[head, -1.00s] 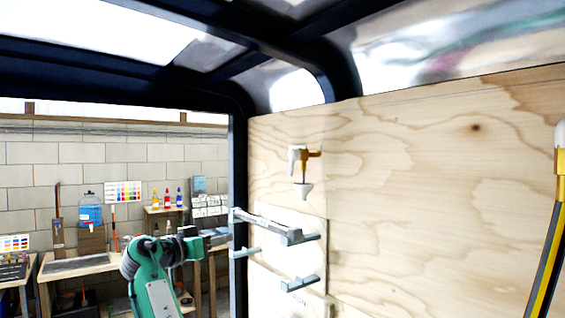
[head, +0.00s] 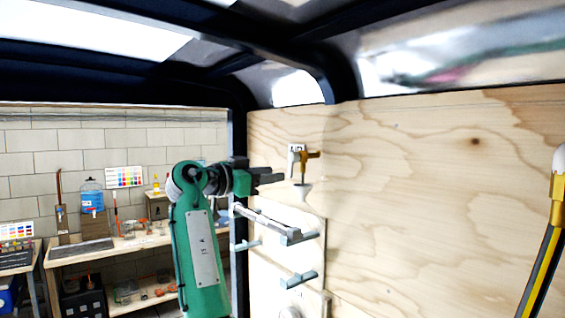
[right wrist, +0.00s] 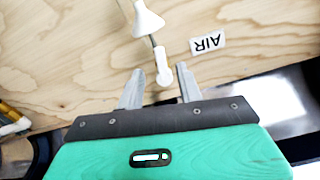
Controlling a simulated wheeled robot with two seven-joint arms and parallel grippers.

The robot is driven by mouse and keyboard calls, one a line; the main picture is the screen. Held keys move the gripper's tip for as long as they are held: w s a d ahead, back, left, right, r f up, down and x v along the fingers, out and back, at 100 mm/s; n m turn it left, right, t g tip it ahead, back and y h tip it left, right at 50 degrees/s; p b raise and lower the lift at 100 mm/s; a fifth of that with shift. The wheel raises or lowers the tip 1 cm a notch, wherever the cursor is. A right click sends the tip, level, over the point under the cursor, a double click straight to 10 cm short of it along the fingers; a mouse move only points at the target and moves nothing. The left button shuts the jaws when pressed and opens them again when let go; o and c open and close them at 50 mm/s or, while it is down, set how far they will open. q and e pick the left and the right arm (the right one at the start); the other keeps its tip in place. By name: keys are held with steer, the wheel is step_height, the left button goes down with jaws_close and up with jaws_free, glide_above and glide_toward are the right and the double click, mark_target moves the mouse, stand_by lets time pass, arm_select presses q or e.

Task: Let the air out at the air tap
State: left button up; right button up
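In the right wrist view the label reads AIR (right wrist: 208,42), and the funnel (right wrist: 147,18) shows at the top. A white rounded tap end (right wrist: 163,74) lies between the finger tips in that picture. My right gripper (head: 280,174) is near the tap on its left side; its fingers (right wrist: 160,69) are apart. I see no contact with the tap. My left gripper is out of view.
Grey brackets (head: 298,280) and a rail (head: 268,222) stick out from the wall below the tap. A dark frame post (head: 238,130) stands left of it. A yellow and black bar (head: 548,240) is at far right. A workbench (head: 100,250) stands outside at left.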

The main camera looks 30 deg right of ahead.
mark_target(289, 172)
steer(key=d, duration=0.1)
steer(key=d+p, duration=0.1)
steer(key=d, duration=0.1)
steer(key=shift+w+d+r, duration=0.1)
steer(key=shift+w+d, duration=0.1)
steer(key=shift+d, duration=0.1)
steer(key=shift+d+p, duration=0.4)
jaws_close()
